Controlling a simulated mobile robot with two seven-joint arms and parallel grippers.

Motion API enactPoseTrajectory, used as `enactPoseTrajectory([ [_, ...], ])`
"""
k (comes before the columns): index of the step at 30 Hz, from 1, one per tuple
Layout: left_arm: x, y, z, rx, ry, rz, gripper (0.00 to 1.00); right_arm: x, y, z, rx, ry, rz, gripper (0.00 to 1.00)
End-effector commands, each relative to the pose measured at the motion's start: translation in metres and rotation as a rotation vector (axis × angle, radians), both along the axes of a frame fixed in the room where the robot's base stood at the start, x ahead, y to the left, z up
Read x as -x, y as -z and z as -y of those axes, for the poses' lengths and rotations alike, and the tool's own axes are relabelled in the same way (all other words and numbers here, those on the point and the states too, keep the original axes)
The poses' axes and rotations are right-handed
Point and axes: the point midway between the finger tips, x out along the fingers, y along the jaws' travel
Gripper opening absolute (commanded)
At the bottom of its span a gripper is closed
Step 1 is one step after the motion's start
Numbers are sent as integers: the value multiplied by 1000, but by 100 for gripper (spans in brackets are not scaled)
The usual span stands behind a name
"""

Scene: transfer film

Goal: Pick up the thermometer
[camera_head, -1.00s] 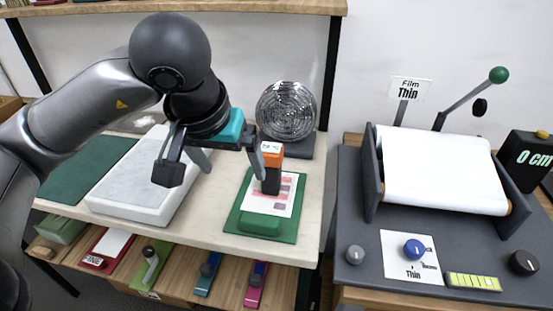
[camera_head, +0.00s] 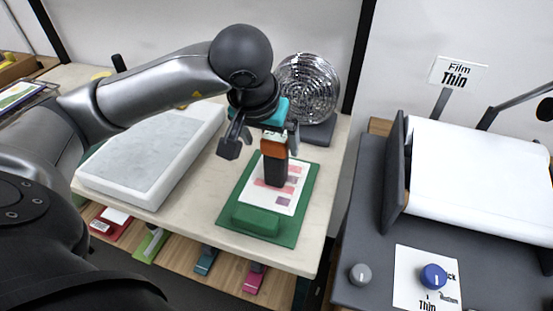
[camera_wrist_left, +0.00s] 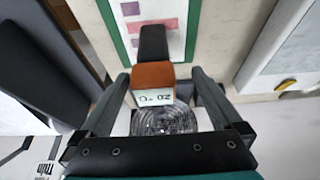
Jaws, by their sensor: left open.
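The thermometer (camera_head: 274,160) has an orange head with a small pale display and a black lower part. It stands out from the printed white sheet on a green board (camera_head: 229,220). In the left wrist view the thermometer (camera_wrist_left: 153,75) shows its display toward my camera. My left gripper (camera_head: 262,142) is open at the orange head, one finger to its left and one at its right. In the left wrist view the head lies between the fingers of the gripper (camera_wrist_left: 160,77), with gaps at both sides. I cannot tell the exact depth. My right gripper is not in view.
A round, shiny wire-like object (camera_head: 308,88) on a grey base stands behind the gripper. A white-edged grey slab (camera_head: 150,160) lies to the left. A film machine with a white roll (camera_head: 470,165) is at the right. Coloured tools sit on a lower shelf.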

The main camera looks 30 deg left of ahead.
Motion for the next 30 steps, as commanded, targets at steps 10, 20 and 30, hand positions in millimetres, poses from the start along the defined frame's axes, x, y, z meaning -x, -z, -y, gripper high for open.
enactPoseTrajectory([
  [10,-15,31,4,4,1,-3,100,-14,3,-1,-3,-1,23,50],
  [20,-26,56,2,-1,1,2,100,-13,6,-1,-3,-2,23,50],
  [30,-26,55,2,0,1,2,79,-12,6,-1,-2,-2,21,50],
])
